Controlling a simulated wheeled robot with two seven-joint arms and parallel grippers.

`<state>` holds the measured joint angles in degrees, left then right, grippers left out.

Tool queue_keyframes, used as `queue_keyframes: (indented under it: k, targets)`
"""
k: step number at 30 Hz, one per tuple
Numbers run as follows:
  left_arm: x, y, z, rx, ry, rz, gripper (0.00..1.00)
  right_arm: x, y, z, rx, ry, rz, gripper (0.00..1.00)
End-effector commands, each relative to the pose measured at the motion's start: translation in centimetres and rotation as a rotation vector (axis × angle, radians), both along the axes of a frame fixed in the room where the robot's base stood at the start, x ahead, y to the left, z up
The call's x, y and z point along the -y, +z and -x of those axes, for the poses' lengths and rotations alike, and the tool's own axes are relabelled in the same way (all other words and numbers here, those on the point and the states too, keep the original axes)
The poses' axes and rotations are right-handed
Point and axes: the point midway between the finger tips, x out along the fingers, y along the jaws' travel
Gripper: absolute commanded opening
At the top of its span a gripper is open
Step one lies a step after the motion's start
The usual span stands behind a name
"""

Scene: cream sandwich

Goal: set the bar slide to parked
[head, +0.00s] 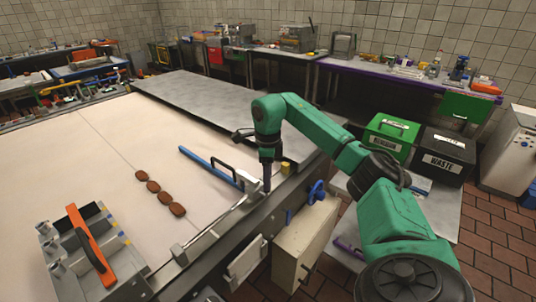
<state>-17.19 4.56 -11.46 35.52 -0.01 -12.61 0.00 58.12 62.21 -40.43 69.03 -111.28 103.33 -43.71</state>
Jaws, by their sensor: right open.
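The bar slide is on the near edge of the white belt (105,150). Its blue bar (198,161) reaches out over the belt, with a dark handle (223,169) and a grey block at its near end. A grey metal rail (212,235) runs along the belt edge toward the lower left from that block. My right gripper (267,187) points down beside the block, at the rail's upper right end. It is open; whether it touches the slide I cannot tell. My left gripper is not in view.
Several brown biscuits (152,187) lie in a row on the belt, left of the bar. An orange-handled fixture (90,245) stands at lower left. A yellow post (285,168) stands near my gripper. Green (391,136) and black waste (443,160) bins stand at right.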

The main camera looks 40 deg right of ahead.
Motion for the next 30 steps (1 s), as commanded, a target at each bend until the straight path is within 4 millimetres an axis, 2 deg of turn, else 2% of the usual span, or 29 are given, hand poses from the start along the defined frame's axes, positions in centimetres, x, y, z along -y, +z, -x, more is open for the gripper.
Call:
queue_keyframes:
  k: [8,9,13,17,30]
  targets:
    - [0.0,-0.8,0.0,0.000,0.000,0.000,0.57,0.1,6.4,-0.1,0.007,-0.002,-0.001,0.57]
    - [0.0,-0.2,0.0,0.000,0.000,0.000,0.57,0.1,7.8,-0.1,0.007,-0.002,-0.001,0.57]
    - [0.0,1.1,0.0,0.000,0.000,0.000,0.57,0.2,10.9,-0.1,0.005,-0.002,0.001,0.57]
    - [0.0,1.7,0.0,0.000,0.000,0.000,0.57,0.2,11.9,0.0,0.003,-0.003,0.000,0.57]
    - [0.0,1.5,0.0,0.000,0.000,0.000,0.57,0.2,11.8,0.0,0.001,-0.002,0.000,0.57]
